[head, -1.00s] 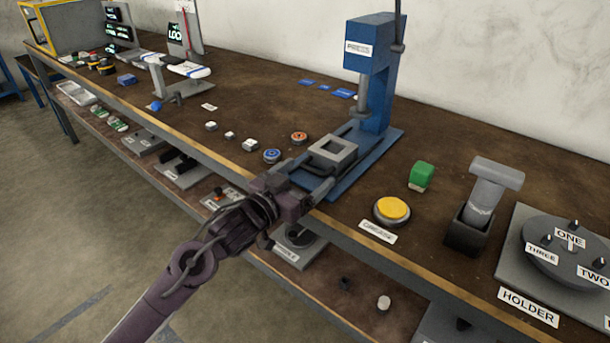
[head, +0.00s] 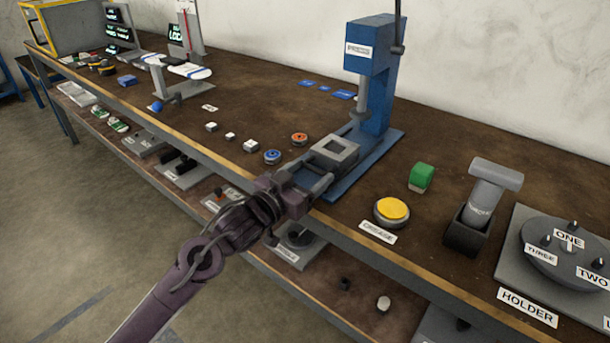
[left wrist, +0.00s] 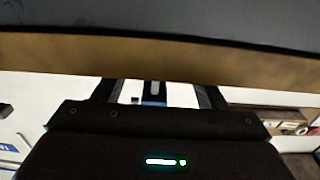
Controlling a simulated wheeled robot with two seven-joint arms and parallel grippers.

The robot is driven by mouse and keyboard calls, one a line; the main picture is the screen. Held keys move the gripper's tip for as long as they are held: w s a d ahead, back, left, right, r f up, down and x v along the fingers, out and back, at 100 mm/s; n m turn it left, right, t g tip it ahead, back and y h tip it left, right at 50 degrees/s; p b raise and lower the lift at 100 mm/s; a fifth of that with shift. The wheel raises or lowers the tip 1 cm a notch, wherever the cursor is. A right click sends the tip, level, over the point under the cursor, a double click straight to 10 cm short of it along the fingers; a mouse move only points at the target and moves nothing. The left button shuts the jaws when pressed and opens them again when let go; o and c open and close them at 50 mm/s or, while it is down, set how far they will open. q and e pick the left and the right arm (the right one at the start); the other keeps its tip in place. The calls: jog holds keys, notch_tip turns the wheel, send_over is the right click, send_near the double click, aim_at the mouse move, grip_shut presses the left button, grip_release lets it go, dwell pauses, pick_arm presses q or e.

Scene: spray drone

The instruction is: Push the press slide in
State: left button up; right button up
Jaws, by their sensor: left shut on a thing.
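The blue press (head: 370,75) stands upright on its blue base on the bench. The press slide, a grey square block (head: 340,147) with a square recess, sits on that base, in front of the column and apart from it. My left gripper (head: 313,187) is at the bench's front edge, shut on the slide's near-end handle, which its jaws mostly hide. In the left wrist view the dark gripper body and its fingers (left wrist: 153,92) show, with a tan band and a dark surface filling the top. My right gripper is not in view.
A yellow grease button (head: 391,211), a green block (head: 421,177) and a grey hammer-like tool in a dark holder (head: 466,236) stand right of the press. Blue and orange discs (head: 272,156) lie to its left. A lower shelf runs beneath the bench edge.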

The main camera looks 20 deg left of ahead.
aim_at(313, 171)
pick_arm(q)
jog(key=x, duration=0.2)
jog(key=shift+w+d+r, duration=0.1)
jog(key=shift+w, duration=0.25)
jog(key=shift+w+d, duration=0.1)
jog(key=shift+w, duration=0.15)
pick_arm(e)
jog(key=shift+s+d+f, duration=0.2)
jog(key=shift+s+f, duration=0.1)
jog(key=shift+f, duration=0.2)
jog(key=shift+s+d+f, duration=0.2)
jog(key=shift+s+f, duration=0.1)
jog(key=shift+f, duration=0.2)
pick_arm(q)
jog(key=o, duration=1.4)
jog(key=shift+s, duration=0.1)
jog(key=v, duration=0.7)
jog(key=shift+s, duration=0.35)
